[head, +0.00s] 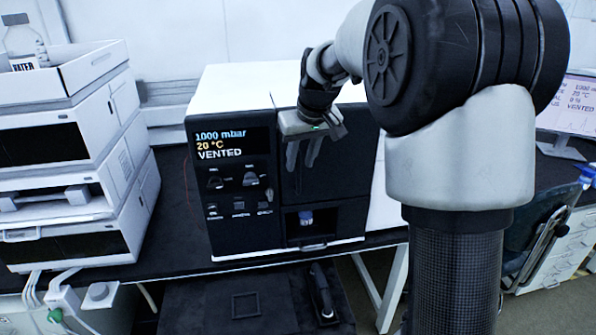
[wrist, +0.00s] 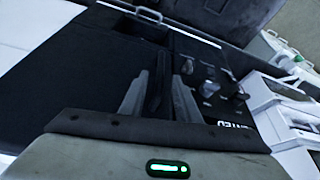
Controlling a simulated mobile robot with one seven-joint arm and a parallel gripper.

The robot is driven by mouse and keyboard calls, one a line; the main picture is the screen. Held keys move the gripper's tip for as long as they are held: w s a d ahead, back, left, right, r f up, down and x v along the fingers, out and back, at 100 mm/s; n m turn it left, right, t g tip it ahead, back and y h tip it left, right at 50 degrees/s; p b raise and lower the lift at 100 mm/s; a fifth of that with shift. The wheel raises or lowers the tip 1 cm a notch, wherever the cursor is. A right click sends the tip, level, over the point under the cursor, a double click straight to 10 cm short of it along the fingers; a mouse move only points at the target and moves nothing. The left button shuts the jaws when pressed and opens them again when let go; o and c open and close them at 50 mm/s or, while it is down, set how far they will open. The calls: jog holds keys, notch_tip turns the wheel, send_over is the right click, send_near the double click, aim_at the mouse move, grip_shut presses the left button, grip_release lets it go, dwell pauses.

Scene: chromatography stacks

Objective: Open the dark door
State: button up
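The dark door (head: 345,165) is the black upper right front panel of the white-topped instrument (head: 238,85), and it looks shut. In the wrist view the door (wrist: 75,75) fills the left side. A dark upright bar handle (wrist: 160,82) stands near its edge beside the control panel. My gripper (head: 302,160) is at the door's left side in the head view. In the wrist view my gripper's fingers (wrist: 158,92) are apart, with the bar between them. I cannot tell whether either finger touches it.
The display (head: 230,143) reads 1000 mbar, 20 °C, VENTED, above several knobs. A recess below the door holds a small blue-topped item (head: 305,217). Stacked white modules (head: 75,150) stand left. A monitor (head: 570,105) and chair (head: 545,225) are right. A black case (head: 255,300) lies below.

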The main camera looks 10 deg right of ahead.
aim_at(299, 165)
jog(key=shift+x, duration=2.05)
grip_shut()
